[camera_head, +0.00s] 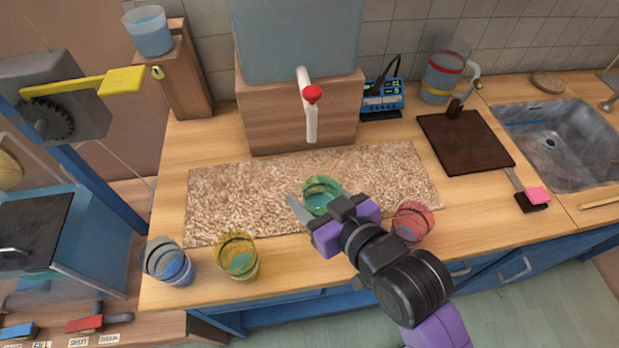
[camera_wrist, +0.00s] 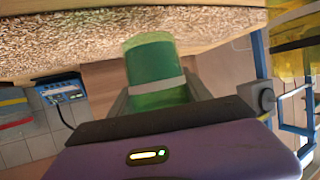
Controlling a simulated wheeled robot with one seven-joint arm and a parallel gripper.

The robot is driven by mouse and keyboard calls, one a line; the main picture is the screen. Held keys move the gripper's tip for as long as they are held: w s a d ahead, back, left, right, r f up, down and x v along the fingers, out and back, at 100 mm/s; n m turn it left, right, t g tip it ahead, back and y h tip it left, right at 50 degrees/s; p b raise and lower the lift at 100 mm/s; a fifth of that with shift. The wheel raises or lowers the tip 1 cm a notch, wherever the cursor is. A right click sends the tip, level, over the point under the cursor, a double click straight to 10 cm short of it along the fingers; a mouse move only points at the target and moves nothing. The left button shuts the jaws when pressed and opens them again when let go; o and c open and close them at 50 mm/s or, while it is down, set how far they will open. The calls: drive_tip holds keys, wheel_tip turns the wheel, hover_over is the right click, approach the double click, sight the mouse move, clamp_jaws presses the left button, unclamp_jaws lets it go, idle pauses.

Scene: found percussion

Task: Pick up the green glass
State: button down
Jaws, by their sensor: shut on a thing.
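The green glass (camera_head: 321,194) is at the front middle of the speckled mat in the head view. It shows close up between the fingers in the wrist view (camera_wrist: 152,72), with a pale band around it. My gripper (camera_head: 318,208) is shut on the green glass, one finger showing at its left side. In the wrist view my gripper (camera_wrist: 158,95) has a finger on each side of the glass. The glass's lower part is hidden by my gripper in the head view, so I cannot tell whether it touches the mat.
A yellow glass (camera_head: 238,257) and a blue glass (camera_head: 168,262) stand at the counter's front left. A red glass (camera_head: 412,222) is close to the right of my arm. A tank with a red-knobbed spout (camera_head: 311,95) stands behind the speckled mat (camera_head: 240,200). A dark board (camera_head: 465,142) and sink lie right.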

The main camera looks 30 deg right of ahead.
drive_tip(key=s, duration=0.1)
drive_tip(key=s+a, duration=0.1)
drive_tip(key=s, duration=0.2)
drive_tip(key=shift+s+a+b, duration=0.25)
drive_tip(key=shift+s+b, duration=0.05)
drive_tip(key=shift+b, duration=0.05)
drive_tip(key=shift+s+a+r+p, duration=0.1)
drive_tip(key=shift+s+a+p, duration=0.1)
drive_tip(key=shift+s+p, duration=0.35)
drive_tip(key=shift+s+a+r+p, duration=0.1)
drive_tip(key=shift+s+a+p, duration=0.1)
drive_tip(key=shift+s, duration=0.55)
